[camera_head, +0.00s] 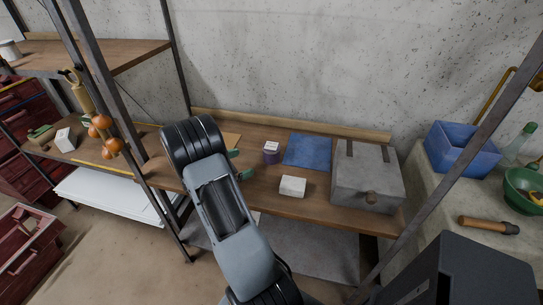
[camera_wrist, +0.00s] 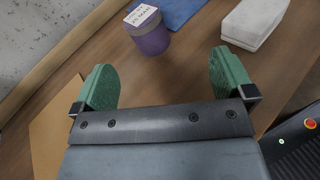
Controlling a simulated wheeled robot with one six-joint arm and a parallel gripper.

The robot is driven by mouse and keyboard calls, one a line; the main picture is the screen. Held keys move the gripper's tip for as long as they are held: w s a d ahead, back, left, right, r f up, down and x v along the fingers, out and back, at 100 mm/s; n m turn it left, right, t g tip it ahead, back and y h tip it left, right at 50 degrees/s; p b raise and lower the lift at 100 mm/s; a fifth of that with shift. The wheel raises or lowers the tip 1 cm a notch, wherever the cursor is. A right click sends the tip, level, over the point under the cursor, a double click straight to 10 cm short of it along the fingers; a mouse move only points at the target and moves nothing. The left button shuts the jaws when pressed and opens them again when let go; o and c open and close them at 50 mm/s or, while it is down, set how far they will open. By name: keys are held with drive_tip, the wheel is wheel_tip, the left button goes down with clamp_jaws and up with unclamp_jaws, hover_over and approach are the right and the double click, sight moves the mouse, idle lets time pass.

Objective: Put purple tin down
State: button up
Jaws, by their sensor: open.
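The purple tin (camera_head: 271,154) stands upright on the wooden shelf, with a white label on top, just left of a blue mat. It also shows in the wrist view (camera_wrist: 152,40), beyond my fingertips and between their lines. My gripper (camera_wrist: 164,78) is open and empty, with its two green fingers spread wide over the wood. In the head view the green fingers of my gripper (camera_head: 241,165) show just left of the tin, apart from it; my arm hides much of the gripper.
The blue mat (camera_head: 307,151) lies right of the tin. A white block (camera_head: 292,186) sits near the shelf's front edge. A grey metal box (camera_head: 366,178) stands at the right. A flat tan sheet (camera_wrist: 52,130) lies beside my gripper. A metal post (camera_head: 112,85) rises left of my arm.

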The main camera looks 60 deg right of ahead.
sight(271, 149)
drive_tip(key=d+f+n+h, duration=0.1)
drive_tip(key=w+d+f+n+h, duration=0.1)
drive_tip(key=d+f, duration=0.1)
drive_tip(key=shift+f+n+t, duration=0.3)
drive_tip(key=shift+t, duration=0.1)
drive_tip(key=x, duration=0.7)
drive_tip(key=shift+d+f, duration=0.15)
drive_tip(key=shift+d, duration=0.25)
drive_tip(key=shift+w+p+x, duration=0.2)
drive_tip(key=shift+p+x, duration=0.6)
drive_tip(key=shift+x, duration=2.4)
drive_tip(key=shift+c, duration=0.3)
drive_tip(key=c, duration=1.1)
